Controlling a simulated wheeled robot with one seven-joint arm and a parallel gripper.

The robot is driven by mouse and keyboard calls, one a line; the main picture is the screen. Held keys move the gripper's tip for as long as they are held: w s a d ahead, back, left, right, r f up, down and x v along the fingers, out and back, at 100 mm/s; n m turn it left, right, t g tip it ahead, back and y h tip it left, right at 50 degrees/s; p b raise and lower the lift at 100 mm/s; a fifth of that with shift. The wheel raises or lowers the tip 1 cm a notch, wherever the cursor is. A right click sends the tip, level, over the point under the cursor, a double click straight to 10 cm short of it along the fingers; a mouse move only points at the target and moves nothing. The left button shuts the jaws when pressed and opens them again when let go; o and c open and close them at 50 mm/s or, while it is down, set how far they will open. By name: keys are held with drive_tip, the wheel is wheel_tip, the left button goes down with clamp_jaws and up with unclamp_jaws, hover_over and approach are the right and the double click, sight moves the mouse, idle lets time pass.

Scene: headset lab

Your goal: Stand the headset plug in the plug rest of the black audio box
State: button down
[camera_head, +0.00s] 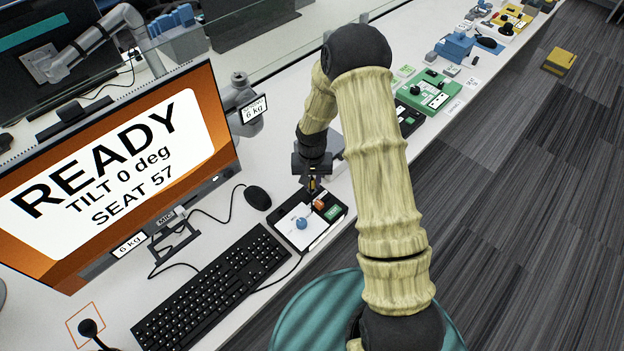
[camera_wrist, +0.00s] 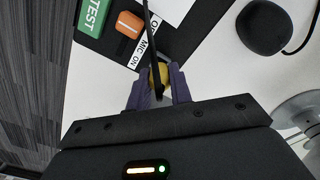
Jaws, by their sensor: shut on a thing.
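The black audio box (camera_head: 337,222) lies on the white desk, with a white panel, a blue knob, an orange switch and a green button. My gripper (camera_head: 313,190) is above its far edge in the head view. In the wrist view my gripper (camera_wrist: 158,88) has its purple fingers shut on a yellow piece, the headset plug (camera_wrist: 164,73), with a dark cable running up from it. The box also shows at the top of the wrist view (camera_wrist: 100,42), with its green TEST and orange switch. The plug rest cannot be made out.
A black mouse (camera_head: 257,198) and a keyboard (camera_head: 212,292) lie left of the box. A large monitor (camera_head: 120,170) stands at the left. A green box (camera_head: 428,92) is farther along the desk. Bare desk shows between mouse and box.

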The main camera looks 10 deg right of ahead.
sight(312, 179)
drive_tip(key=shift+f+b, duration=0.55)
drive_tip(key=shift+f, duration=0.25)
drive_tip(key=c, duration=1.2)
unclamp_jaws()
drive_tip(key=shift+o, duration=0.2)
wheel_tip(312, 179, up, 17)
drive_tip(key=b, duration=0.1)
drive_tip(key=shift+r, duration=0.2)
